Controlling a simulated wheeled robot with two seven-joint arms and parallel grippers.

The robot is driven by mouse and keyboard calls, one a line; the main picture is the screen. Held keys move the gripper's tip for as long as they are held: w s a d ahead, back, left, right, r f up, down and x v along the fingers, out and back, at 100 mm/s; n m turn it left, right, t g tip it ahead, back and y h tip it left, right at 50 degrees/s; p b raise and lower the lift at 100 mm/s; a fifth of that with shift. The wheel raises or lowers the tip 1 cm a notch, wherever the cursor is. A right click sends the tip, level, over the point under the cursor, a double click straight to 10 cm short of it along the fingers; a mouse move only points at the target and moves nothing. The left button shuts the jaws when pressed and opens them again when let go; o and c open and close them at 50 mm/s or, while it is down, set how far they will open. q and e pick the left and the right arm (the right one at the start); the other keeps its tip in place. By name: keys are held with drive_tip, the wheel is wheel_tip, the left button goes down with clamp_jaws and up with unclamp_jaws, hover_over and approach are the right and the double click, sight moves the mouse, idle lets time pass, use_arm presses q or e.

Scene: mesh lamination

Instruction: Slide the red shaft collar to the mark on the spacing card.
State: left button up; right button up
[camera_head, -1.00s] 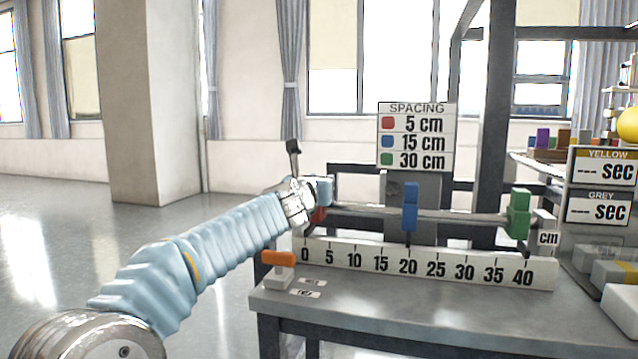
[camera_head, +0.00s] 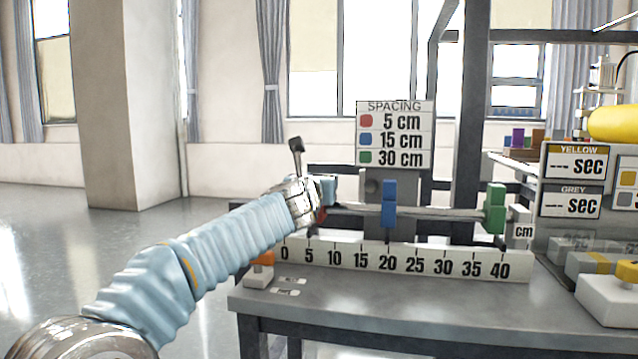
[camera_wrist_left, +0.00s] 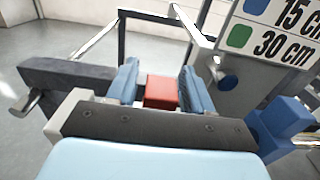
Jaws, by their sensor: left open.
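The red shaft collar (camera_head: 322,213) is mostly hidden behind my left gripper (camera_head: 328,190) in the head view, near the low end of the rail. In the left wrist view the red collar (camera_wrist_left: 162,91) sits between the two blue fingers of my left gripper (camera_wrist_left: 161,88). The jaws are open; I cannot tell whether either finger touches it. The spacing card (camera_head: 395,135) stands behind the rail and reads red 5 cm, blue 15 cm, green 30 cm. The cm scale (camera_head: 405,260) runs below, its 5 mark close under the red collar. My right gripper is out of view.
The blue collar (camera_head: 389,203) is on the rail above the 20 mark. The green collar (camera_head: 495,208) is near the right end, around 40. An orange-topped white block (camera_head: 259,270) sits at the bench's left corner. Timer signs (camera_head: 573,180) and equipment stand right.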

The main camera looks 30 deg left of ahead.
use_arm(q)
drive_tip(key=b+v, duration=0.2)
drive_tip(key=v, duration=1.2)
